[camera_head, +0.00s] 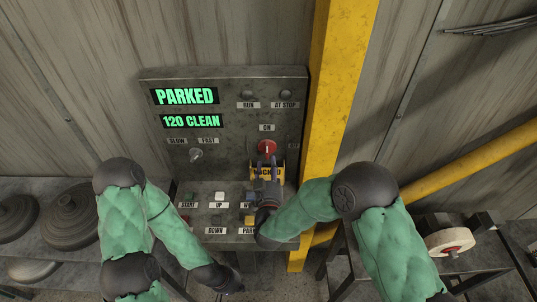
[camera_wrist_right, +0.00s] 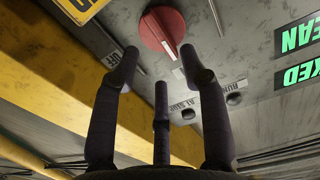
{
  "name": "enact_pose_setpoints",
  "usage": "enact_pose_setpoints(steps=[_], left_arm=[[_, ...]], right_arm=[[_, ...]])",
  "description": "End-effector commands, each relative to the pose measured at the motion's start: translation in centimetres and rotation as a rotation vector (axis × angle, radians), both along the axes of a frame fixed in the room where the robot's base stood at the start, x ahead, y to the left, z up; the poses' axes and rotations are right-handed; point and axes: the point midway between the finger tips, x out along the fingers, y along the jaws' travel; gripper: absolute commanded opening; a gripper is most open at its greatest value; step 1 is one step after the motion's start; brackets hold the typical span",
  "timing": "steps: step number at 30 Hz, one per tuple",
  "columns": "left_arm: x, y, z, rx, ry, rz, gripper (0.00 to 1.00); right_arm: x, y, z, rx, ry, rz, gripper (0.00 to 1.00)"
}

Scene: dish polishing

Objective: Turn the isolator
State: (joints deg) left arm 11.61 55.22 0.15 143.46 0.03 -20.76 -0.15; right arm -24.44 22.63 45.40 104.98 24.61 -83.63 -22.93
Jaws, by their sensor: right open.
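The isolator is a round red knob (camera_head: 267,148) on the grey control panel, with an ON label above it and an OFF label to its right. It also shows at the top of the right wrist view (camera_wrist_right: 162,28), with a raised bar across it.
Displays read PARKED (camera_head: 185,96) and 120 CLEAN (camera_head: 191,121). A SLOW/FAST switch (camera_head: 196,155) and several push buttons sit left of and below the knob. A yellow post (camera_head: 338,80) stands right of the panel. Dark discs (camera_head: 70,212) lie on the left shelf.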

Motion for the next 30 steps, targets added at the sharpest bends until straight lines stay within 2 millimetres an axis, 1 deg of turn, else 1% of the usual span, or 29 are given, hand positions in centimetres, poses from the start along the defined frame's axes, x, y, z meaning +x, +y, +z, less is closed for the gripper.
enact_pose_setpoints(steps=[1,3,9,15,22,23,24,26,27,30], left_arm=[[0.0,0.0,0.0,0.000,-0.001,0.000,0.00],[0.1,0.0,0.1,0.000,-0.001,0.000,0.00],[0.0,0.0,0.1,0.000,-0.001,0.000,0.00],[0.1,0.0,0.1,0.000,-0.001,0.000,0.00],[0.1,0.0,0.1,0.000,-0.001,0.000,0.00],[0.1,0.0,0.1,0.000,-0.001,0.000,0.00],[0.1,0.0,0.1,0.000,-0.001,0.000,0.00],[0.1,0.0,0.1,0.000,-0.001,0.000,0.00],[0.1,0.0,0.1,0.000,-0.001,0.000,0.00],[0.1,0.0,0.1,0.000,-0.001,0.000,0.00]], right_arm=[[1.0,-0.1,0.0,0.001,-0.001,-0.003,0.44],[2.2,-0.1,0.0,0.001,-0.001,-0.002,0.44],[4.6,0.0,0.0,0.000,0.000,-0.001,0.44],[5.5,0.0,0.0,0.000,0.000,0.000,0.44],[5.5,0.0,0.0,0.000,0.000,0.001,0.44],[5.5,0.0,0.0,0.000,0.000,0.001,0.41],[5.5,0.0,0.0,0.000,0.000,0.001,0.30],[5.5,0.0,0.0,0.000,0.000,0.001,0.13],[5.5,0.0,0.0,0.000,0.000,0.001,0.01],[5.5,0.0,0.0,0.000,0.000,0.000,0.00]])
